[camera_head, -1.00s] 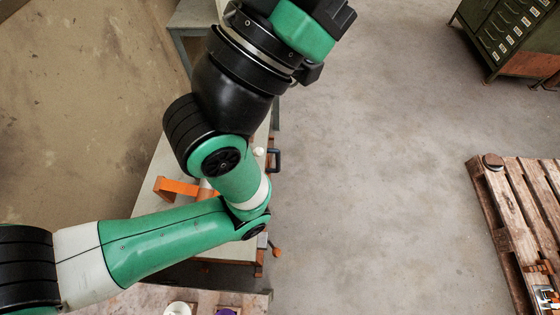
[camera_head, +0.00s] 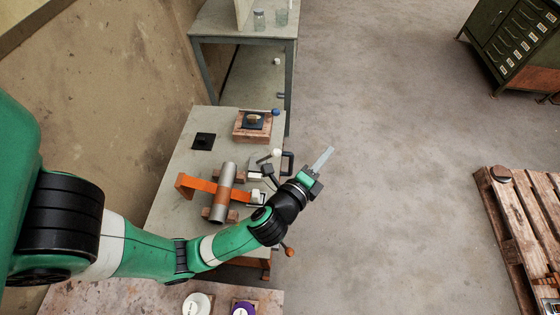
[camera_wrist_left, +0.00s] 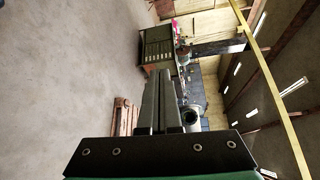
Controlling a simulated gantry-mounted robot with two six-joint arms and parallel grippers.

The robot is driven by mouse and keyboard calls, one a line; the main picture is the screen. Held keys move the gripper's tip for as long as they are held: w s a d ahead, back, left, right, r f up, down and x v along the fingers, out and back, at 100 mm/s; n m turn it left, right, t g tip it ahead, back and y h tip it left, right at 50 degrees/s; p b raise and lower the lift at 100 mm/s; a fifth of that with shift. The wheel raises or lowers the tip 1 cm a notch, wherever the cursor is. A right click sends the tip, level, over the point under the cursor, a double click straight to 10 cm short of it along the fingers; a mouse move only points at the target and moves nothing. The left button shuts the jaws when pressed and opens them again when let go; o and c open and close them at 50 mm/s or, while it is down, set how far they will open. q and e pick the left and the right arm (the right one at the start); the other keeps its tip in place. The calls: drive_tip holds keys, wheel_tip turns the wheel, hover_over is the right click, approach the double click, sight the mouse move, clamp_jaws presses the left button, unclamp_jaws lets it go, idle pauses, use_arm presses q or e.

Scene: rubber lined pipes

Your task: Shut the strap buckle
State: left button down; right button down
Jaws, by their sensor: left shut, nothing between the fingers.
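An orange strap (camera_head: 200,187) runs across a grey pipe (camera_head: 222,192) lying on wooden blocks on a workbench. At the strap's right end, close to my left wrist, is a small pale part (camera_head: 257,196) that may be the buckle; it is too small to tell if it is open or closed. My left gripper (camera_head: 328,154) is shut and empty, beyond the bench's right edge over the floor, pointing away from the strap. In the left wrist view its fingers (camera_wrist_left: 165,85) are together, with no strap in sight. My right gripper is not in view.
The workbench (camera_head: 181,170) also holds a brown block with a dark pad (camera_head: 252,124), a black square (camera_head: 203,141) and a black handle (camera_head: 288,162) at its right edge. A grey table (camera_head: 240,34) stands behind. Floor to the right is clear up to the pallet (camera_head: 520,220).

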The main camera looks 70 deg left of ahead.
sight(276, 153)
use_arm(q)
drive_tip(key=s+a+f+m+g, duration=0.2)
drive_tip(key=s+f+m+g, duration=0.1)
drive_tip(key=s+f, duration=1)
drive_tip(key=shift+s+a+f+m+g, duration=0.15)
drive_tip(key=shift+f+m+g, duration=0.15)
drive_tip(key=shift+f+m, duration=0.4)
drive_tip(key=shift+r, duration=0.15)
drive_tip(key=b+x, duration=0.2)
drive_tip(key=x, duration=0.9)
drive_tip(key=s+r, duration=0.1)
drive_tip(key=s+a+r+p, duration=0.1)
drive_tip(key=s+r, duration=0.1)
drive_tip(key=shift+a+r, duration=0.15)
drive_tip(key=shift+a, duration=0.1)
